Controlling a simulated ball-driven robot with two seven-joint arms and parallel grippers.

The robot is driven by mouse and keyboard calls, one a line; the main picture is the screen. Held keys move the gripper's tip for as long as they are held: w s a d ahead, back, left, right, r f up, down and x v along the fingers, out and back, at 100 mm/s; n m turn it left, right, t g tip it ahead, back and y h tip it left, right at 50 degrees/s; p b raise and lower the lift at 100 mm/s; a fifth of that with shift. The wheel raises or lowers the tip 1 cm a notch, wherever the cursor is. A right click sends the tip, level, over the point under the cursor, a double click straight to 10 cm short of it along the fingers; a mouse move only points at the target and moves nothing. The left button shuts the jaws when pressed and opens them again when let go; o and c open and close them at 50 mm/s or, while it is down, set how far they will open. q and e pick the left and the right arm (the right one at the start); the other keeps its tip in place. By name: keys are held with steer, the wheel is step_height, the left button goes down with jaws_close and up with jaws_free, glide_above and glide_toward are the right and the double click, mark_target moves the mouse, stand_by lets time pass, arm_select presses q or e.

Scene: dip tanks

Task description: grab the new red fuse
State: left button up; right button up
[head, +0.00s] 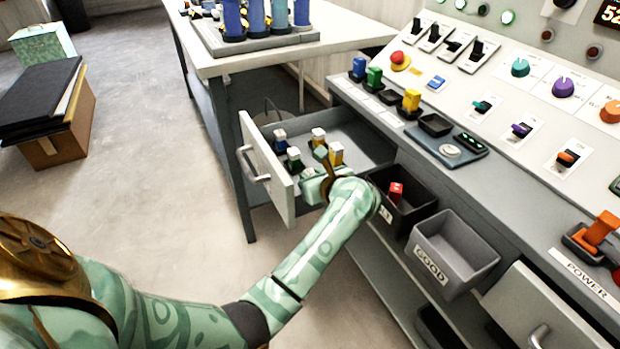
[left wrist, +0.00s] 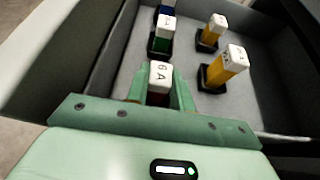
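My left gripper (head: 322,168) reaches into the open drawer. In the left wrist view its two green fingers (left wrist: 160,88) stand close against both sides of a white-capped fuse (left wrist: 160,75) marked 6 A, with no clear gap. Only a little dark reddish colour shows low beside it, and its body is mostly hidden by the fingers. In the head view the gripper hides this fuse. Another red fuse (head: 396,192) lies in a black bin (head: 412,217) right of the drawer. My right gripper is not in view.
The drawer (head: 267,170) also holds a blue fuse (head: 281,141), a green fuse (head: 293,160) and two yellow fuses (head: 336,155). A grey bin (head: 452,252) marked GOOD hangs at the right. The control panel (head: 480,90) rises behind. A table (head: 250,62) stands at the back.

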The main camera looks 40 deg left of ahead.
arm_select(q)
jaws_close()
